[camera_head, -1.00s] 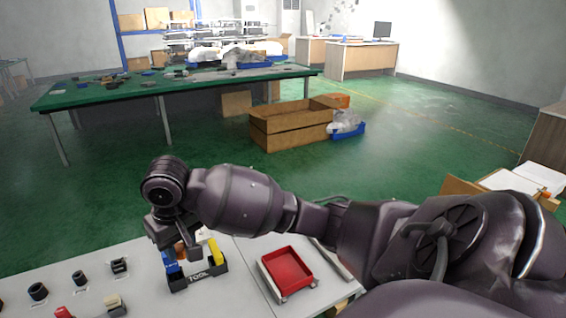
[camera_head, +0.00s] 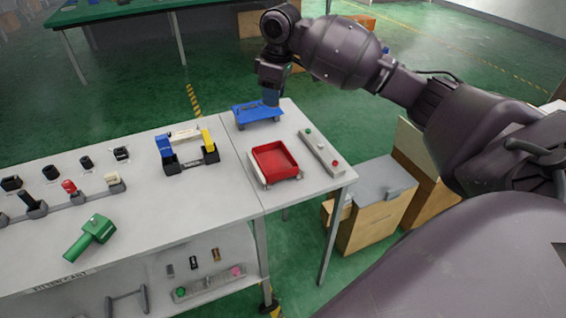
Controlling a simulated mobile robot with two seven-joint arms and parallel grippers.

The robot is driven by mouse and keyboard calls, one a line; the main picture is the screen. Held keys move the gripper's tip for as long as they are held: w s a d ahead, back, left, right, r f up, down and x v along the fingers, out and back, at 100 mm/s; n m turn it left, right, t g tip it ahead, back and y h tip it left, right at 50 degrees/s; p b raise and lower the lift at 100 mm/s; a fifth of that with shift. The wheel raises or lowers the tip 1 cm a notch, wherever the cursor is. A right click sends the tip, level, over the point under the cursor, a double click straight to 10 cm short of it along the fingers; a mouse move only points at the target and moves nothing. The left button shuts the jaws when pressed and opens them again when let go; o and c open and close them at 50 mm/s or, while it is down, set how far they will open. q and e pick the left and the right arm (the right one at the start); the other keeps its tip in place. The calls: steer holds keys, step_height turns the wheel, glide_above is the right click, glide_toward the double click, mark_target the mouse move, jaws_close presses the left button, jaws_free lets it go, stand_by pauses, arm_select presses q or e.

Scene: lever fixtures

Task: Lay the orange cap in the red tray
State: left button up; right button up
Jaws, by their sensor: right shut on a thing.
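The red tray (camera_head: 258,173) sits on the right part of the white table and looks empty. My right gripper (camera_head: 271,97) is beyond it, at the far edge of the table beside a blue tray (camera_head: 245,117). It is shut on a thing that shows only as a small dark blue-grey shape. I cannot make out an orange cap; it may be hidden at the gripper. Whether the gripper or its load touches the blue tray is unclear. My left gripper is out of view.
A black tool holder (camera_head: 193,161) with blue and yellow tools stands left of the red tray. A strip with buttons (camera_head: 320,152) lies on its right. Several black fittings and a green tool (camera_head: 90,238) are further left. Wooden boxes (camera_head: 372,215) stand on the floor at right.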

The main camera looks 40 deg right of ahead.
steer(key=shift+w+a+f, duration=0.1)
steer(key=shift+f+n, duration=0.3)
steer(key=shift+f, duration=0.05)
steer(key=b, duration=0.3)
glide_above(274, 164)
step_height(274, 164, down, 14)
steer(key=shift+r, duration=0.15)
step_height(274, 164, down, 5)
steer(key=shift+f+b, duration=0.15)
steer(key=shift+b, duration=0.15)
steer(key=shift+f, duration=0.2)
steer(key=shift+r, duration=0.1)
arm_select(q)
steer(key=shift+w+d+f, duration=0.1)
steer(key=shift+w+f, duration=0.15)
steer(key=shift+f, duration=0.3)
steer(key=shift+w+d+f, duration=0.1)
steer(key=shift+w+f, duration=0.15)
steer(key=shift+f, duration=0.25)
